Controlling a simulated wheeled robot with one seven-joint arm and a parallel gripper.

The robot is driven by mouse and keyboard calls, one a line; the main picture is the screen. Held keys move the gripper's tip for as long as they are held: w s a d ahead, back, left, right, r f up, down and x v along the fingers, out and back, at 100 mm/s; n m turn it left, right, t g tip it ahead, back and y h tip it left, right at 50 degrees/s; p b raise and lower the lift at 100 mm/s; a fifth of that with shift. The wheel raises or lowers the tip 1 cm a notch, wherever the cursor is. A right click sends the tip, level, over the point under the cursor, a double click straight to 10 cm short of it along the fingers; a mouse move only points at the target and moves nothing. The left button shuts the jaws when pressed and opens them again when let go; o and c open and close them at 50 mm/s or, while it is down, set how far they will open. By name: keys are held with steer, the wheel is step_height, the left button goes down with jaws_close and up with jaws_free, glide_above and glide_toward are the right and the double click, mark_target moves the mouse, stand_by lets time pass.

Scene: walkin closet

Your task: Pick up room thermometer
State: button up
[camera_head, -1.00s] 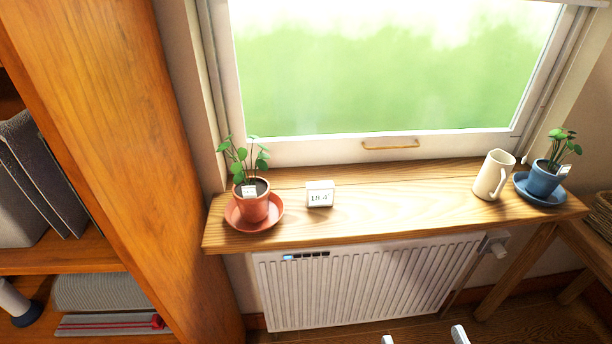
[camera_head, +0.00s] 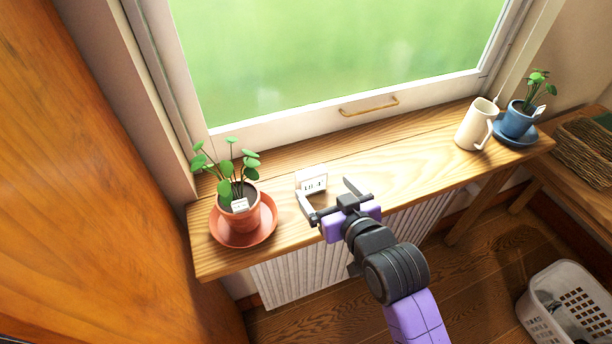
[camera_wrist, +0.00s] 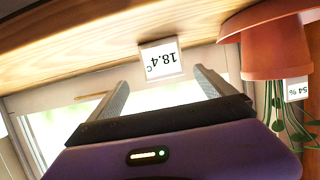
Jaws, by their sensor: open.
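The room thermometer (camera_head: 312,180) is a small white block with a digital display, standing on the wooden windowsill shelf. In the wrist view the thermometer (camera_wrist: 161,60) reads 18.4 °C and appears upside down, just beyond the fingertips. My gripper (camera_head: 325,190) is open, with one finger on each side of the thermometer's front in the head view. In the wrist view my gripper (camera_wrist: 160,80) shows its two fingers apart with nothing between them near the palm. I cannot tell whether either fingertip touches the thermometer.
A terracotta pot plant (camera_head: 238,208) on a saucer stands close to the left of the thermometer, bearing a small white tag. A cream jug (camera_head: 476,124) and a blue pot (camera_head: 519,119) stand at the shelf's right end. The shelf (camera_head: 400,162) between is clear.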

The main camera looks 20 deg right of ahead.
mark_target(314, 180)
steer(key=x, duration=0.2)
steer(key=p+x, duration=0.1)
steer(key=x, duration=0.4)
steer(key=shift+w+a, duration=0.25)
steer(key=shift+a, duration=0.05)
steer(key=shift+r, duration=0.1)
steer(key=c, duration=1.5)
